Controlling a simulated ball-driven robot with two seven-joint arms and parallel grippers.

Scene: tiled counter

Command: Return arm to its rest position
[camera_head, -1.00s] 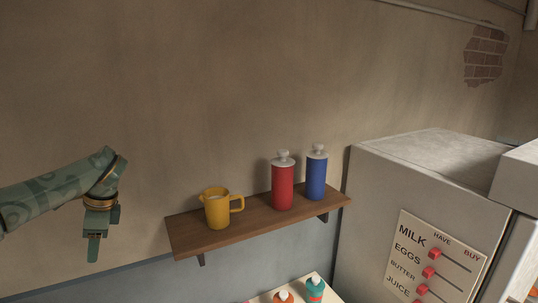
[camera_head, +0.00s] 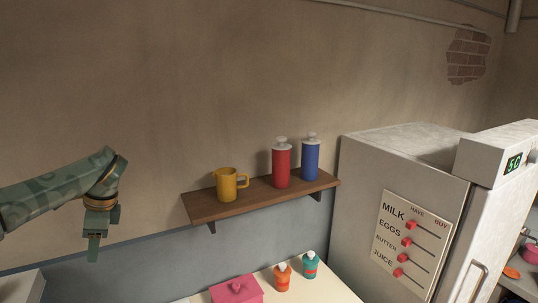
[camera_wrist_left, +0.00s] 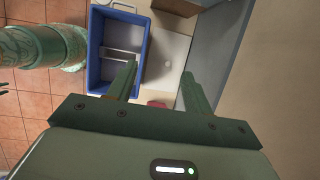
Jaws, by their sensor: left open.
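My left gripper (camera_head: 97,235) hangs pointing down at the end of my patterned green left arm, at the left of the head view. It appears in front of the wall, left of the shelf and clear of it. In the left wrist view, my left gripper (camera_wrist_left: 158,82) has its two green fingers spread apart with nothing between them in their grip. My right gripper is not in view.
A wooden shelf (camera_head: 257,199) holds a yellow mug (camera_head: 227,186), a red bottle (camera_head: 281,167) and a blue bottle (camera_head: 310,159). A pink box (camera_head: 237,291) stands on the counter below. A fridge (camera_head: 355,190) stands right. A blue crate (camera_wrist_left: 97,70) shows below my gripper.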

